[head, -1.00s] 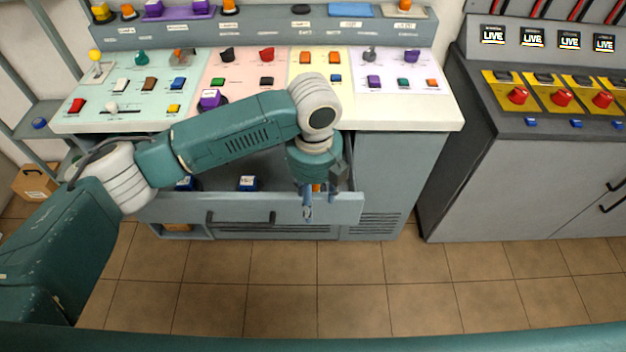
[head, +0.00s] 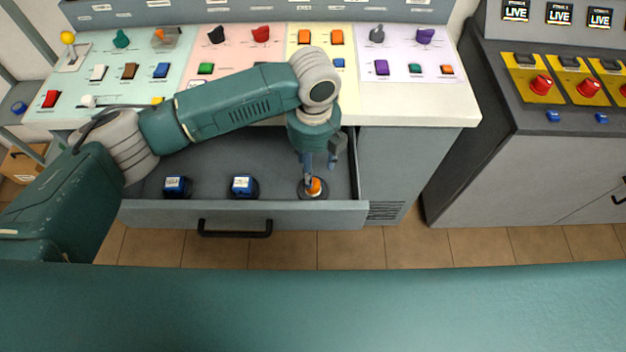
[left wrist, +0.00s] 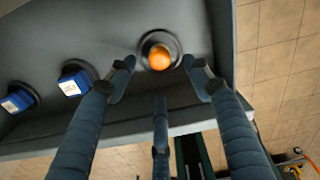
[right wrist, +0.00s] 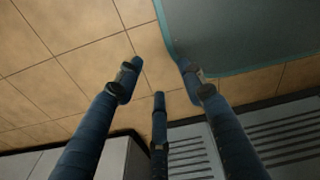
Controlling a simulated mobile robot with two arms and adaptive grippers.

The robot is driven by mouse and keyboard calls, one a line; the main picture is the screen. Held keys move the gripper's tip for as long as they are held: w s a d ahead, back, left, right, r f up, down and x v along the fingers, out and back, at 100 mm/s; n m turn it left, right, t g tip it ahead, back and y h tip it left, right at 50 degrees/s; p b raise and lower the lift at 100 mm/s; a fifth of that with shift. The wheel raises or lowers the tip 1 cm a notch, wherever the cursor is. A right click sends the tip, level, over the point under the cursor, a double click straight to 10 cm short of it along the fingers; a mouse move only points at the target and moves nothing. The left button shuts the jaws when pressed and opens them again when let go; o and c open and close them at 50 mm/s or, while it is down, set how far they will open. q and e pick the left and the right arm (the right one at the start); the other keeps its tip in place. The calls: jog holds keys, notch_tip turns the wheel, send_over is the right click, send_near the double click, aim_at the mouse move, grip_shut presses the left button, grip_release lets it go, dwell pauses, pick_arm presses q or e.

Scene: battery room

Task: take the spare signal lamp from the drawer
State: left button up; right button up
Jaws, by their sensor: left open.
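The spare signal lamp (head: 314,187) has an orange dome on a dark round base. It stands upright in the open drawer (head: 160,213), near the front right corner. My left gripper (head: 318,168) is above it, fingers pointing down, open and empty. In the left wrist view the lamp (left wrist: 159,57) lies just beyond the spread fingertips, in line with the gap between them. I see no contact. My right gripper (right wrist: 159,72) is empty with its fingers apart, over the floor; it is out of the head view.
Two blue-topped parts (head: 242,187) (head: 176,187) stand left of the lamp in the drawer. The console top (head: 420,107) overhangs the back of the drawer. A grey cabinet (head: 520,180) with red knobs stands to the right. The tiled floor (head: 400,250) before the drawer shows clear.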

pick_arm(q)
jog(key=shift+f, duration=1.2)
notch_tip(320, 180, down, 4)
jog(key=shift+s+r+p, duration=0.1)
jog(key=shift+r+p, duration=0.1)
jog(key=shift+p, duration=0.65)
jog(key=shift+f, duration=0.6)
pick_arm(e)
jog(key=shift+s+d+r, duration=0.1)
jog(key=shift+s+r, duration=0.2)
jog(key=shift+r, duration=0.6)
pick_arm(q)
jog(key=c, duration=1.2)
pick_arm(e)
jog(key=shift+s, duration=0.55)
